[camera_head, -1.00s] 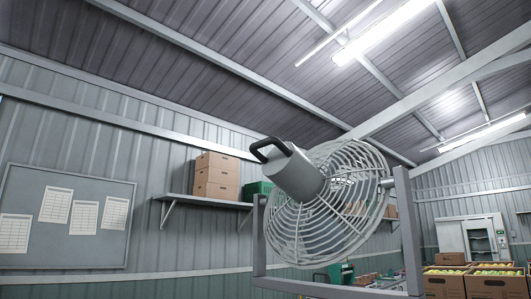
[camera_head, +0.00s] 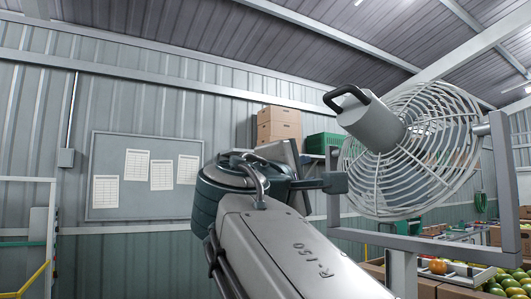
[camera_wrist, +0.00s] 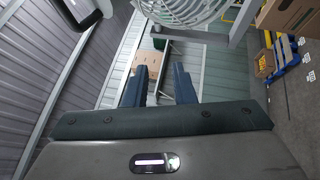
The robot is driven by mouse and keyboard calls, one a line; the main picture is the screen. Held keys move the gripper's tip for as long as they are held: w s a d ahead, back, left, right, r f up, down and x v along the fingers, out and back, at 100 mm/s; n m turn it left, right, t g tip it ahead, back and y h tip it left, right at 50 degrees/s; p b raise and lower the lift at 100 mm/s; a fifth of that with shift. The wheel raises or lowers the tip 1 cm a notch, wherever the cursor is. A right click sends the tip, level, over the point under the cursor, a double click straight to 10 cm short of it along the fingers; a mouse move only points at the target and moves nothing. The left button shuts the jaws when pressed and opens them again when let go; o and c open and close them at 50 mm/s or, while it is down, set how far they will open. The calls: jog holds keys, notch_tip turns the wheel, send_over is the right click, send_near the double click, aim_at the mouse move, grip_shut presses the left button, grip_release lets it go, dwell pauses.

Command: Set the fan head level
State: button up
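The fan head is tilted in the head view: its grey motor housing (camera_head: 372,122) sits high at the back, and its round wire cage (camera_head: 425,150) faces down and away. A black handle (camera_head: 345,97) loops from the housing's back. The head hangs between the posts of a grey frame (camera_head: 504,190). My gripper (camera_head: 336,180) is left of the fan, below the handle and apart from it. In the wrist view my gripper's two dark fingers (camera_wrist: 160,80) stand apart with nothing between them. The cage (camera_wrist: 185,10) shows at the top edge there.
A wall shelf behind holds cardboard boxes (camera_head: 278,128) and a green crate (camera_head: 322,143). A grey notice board (camera_head: 110,209) with paper sheets hangs on the left wall. The air around the handle looks clear.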

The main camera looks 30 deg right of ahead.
aim_at(336, 94)
jog(key=s+r+h, duration=0.4)
jog(key=s+r, duration=0.1)
jog(key=r, duration=0.5)
jog(key=shift+g, duration=0.4)
jog(key=p+x, duration=0.2)
jog(key=x, duration=0.2)
jog(key=p+x, duration=0.2)
jog(key=x, duration=0.1)
jog(key=p+x, duration=0.1)
jog(key=x, duration=0.3)
jog(key=shift+w+r+p, duration=0.35)
jog(key=shift+w+p, duration=0.05)
jog(key=shift+p+x, duration=0.3)
jog(key=shift+x, duration=0.45)
jog(key=shift+f, duration=0.1)
grip_shut()
